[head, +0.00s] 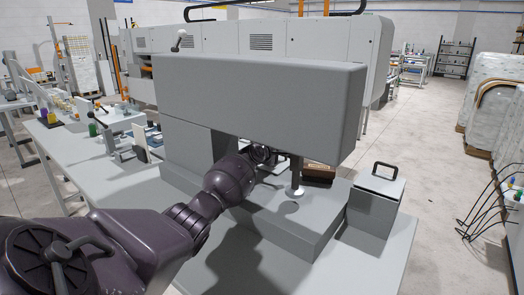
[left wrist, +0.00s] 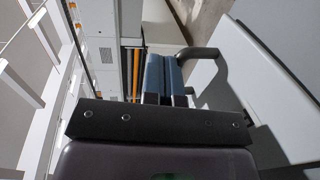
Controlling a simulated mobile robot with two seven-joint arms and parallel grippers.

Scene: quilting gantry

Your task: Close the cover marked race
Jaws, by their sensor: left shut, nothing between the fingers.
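No "race" marking is legible in either view, so I cannot tell for certain which part is that cover. In the head view, a grey box (head: 372,213) stands at the right end of the machine bed, its top panel (head: 378,183) carrying a black handle (head: 386,166). My left arm reaches in from the left under the machine's overhanging head; its hand end is partly hidden there. In the left wrist view my left gripper (left wrist: 164,72) is shut and empty. A dark curved handle (left wrist: 212,62) shows right beside its fingers; contact cannot be told. My right gripper is out of view.
The machine's large grey head (head: 260,100) overhangs my arm. A post with a white foot (head: 297,190) hangs over the bed, with a brown box (head: 319,173) behind it. The left table (head: 95,160) carries several small items. Open floor (head: 440,215) lies to the right.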

